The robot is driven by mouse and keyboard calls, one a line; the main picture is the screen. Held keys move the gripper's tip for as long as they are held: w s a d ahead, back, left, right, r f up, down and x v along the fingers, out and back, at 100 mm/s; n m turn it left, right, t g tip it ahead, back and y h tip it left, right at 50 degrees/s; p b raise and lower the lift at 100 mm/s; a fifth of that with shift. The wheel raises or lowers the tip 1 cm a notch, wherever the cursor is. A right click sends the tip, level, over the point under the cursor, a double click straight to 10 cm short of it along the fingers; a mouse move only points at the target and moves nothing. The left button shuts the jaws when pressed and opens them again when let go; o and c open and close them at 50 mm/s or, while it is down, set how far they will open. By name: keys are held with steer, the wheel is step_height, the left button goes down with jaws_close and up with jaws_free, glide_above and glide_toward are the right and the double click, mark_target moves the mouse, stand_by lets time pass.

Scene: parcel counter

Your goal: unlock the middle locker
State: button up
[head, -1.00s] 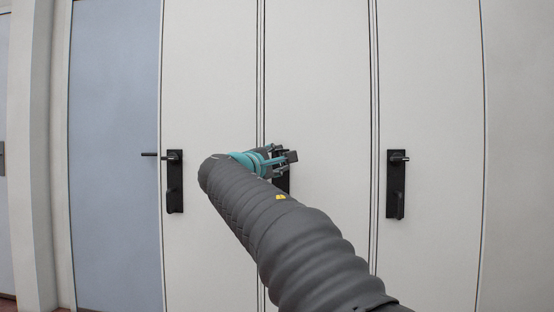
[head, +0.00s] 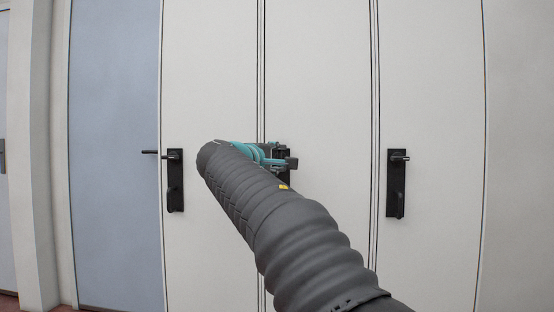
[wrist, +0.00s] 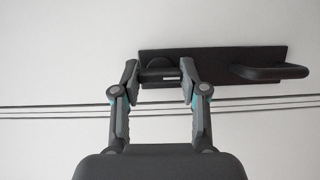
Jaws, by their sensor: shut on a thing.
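The middle locker (head: 322,90) is a tall pale door with a black lock plate (head: 284,178) near its left edge. My gripper (head: 290,162) is at this plate and hides most of it in the head view. In the wrist view the plate (wrist: 215,62) lies sideways, with a lever handle (wrist: 270,72) at its right end and a small black lock turn (wrist: 158,77) near its left end. My gripper (wrist: 160,80) is shut on the lock turn, one finger on each side. The lever is clear of the fingers.
The left locker has its own black plate and lever (head: 174,180), and the right locker another (head: 396,183). A blue-grey door panel (head: 113,150) stands at the left. All the locker doors look closed.

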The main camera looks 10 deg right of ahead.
steer(key=o, duration=1.1)
steer(key=shift+o, duration=0.2)
steer(key=v, duration=1.2)
steer(key=shift+w, duration=0.1)
